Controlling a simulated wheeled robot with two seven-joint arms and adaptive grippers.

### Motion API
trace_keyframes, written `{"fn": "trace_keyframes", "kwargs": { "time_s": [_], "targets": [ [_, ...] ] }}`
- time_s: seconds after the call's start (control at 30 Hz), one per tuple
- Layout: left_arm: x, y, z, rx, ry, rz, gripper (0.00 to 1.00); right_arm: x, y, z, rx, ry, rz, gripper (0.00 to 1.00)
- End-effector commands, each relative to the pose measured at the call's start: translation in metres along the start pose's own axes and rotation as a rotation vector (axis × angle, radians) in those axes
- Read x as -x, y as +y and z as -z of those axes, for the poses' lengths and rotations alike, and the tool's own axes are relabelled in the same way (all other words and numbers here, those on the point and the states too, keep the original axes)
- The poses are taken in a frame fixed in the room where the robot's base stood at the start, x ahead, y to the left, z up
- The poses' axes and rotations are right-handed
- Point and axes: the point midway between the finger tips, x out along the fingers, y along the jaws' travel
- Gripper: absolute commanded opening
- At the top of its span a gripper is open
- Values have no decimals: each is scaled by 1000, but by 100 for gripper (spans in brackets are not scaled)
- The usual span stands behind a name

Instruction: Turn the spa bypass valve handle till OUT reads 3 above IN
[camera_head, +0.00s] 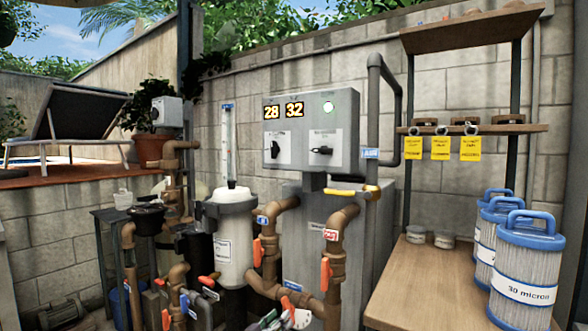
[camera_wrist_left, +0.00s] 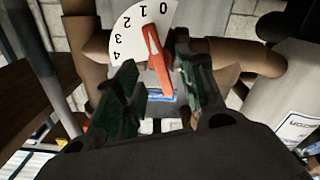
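The orange spa bypass valve handle (camera_wrist_left: 158,62) stands over a white dial (camera_wrist_left: 120,40) numbered 0 to 4, with its narrow end near the 1. The handle also shows low in the head view (camera_head: 289,306). My left gripper (camera_wrist_left: 157,78) is open, with one finger on each side of the handle and visible gaps between. In the head view my left gripper (camera_head: 283,320) is at the bottom edge, partly cut off. My right gripper is out of view.
Brown pipes (camera_head: 340,240) with other orange handles crowd around the valve. A white filter housing (camera_head: 233,235) stands behind left. A wooden bench (camera_head: 425,290) at right holds blue-capped filter cartridges (camera_head: 522,270). A yellow lever (camera_head: 345,192) sits below the box.

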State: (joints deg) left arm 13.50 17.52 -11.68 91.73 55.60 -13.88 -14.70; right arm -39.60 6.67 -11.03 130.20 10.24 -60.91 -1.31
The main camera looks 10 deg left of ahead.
Motion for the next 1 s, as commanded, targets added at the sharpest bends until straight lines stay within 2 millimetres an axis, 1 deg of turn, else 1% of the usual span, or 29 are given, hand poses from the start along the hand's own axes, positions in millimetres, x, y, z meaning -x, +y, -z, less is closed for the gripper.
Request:
{"fn": "trace_keyframes", "kwargs": {
  "time_s": [0.1,0.43,0.57,1.0],
  "targets": [
    [11,0,0,-1,-1,1,39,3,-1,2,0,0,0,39],
    [37,0,0,0,-1,0,39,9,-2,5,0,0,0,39],
    [40,0,0,0,0,0,39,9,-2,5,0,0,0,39],
    [40,0,0,0,-1,0,39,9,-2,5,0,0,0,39]
  ]
}}
